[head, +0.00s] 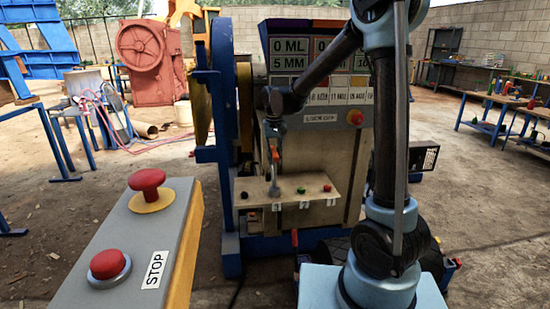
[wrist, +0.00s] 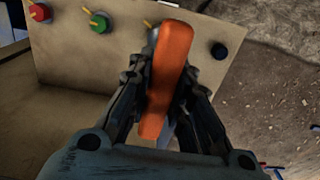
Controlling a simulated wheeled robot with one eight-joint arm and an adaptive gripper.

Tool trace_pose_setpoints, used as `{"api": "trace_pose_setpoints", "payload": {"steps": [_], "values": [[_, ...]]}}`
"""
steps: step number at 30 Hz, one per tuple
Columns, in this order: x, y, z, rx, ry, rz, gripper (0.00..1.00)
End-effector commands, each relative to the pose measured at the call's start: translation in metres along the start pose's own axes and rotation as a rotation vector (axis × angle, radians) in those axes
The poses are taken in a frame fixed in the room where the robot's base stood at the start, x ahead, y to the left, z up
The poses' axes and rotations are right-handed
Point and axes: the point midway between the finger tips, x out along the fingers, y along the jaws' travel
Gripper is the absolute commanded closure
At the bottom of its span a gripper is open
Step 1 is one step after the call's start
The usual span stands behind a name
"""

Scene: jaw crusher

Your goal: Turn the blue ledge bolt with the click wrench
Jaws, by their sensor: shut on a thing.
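My gripper (wrist: 160,88) is shut on the orange handle of the click wrench (wrist: 170,65). In the head view the wrench (head: 275,180) hangs upright below my gripper (head: 275,143), its grey lower end at the pale ledge (head: 290,203). It stands between a dark knob (head: 244,195) on the left and a green bolt (head: 301,190) on the right. A yellow pointer shows beside the handle in the wrist view, so a bolt lies under the wrench. The wrench and handle hide its colour and whether the wrench is seated on it.
A red bolt (head: 327,188) stands at the ledge's right end. The crusher panel with a red button (head: 355,118) rises behind the ledge. A grey and yellow STOP box (head: 165,235) with two red buttons stands at front left. A blue flywheel frame (head: 225,120) is left of the ledge.

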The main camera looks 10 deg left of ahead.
Motion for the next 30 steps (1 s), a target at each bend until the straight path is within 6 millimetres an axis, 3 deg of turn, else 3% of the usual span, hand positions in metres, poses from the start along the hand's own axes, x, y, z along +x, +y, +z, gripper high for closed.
{"api": "trace_pose_setpoints", "payload": {"steps": [26, 30], "values": [[0.0034, -0.0001, -0.0002, 0.002, 0.0, 0.0, 1.0], [0.0034, -0.0001, -0.0001, 0.064, 0.0, 0.0, 1.0]]}}
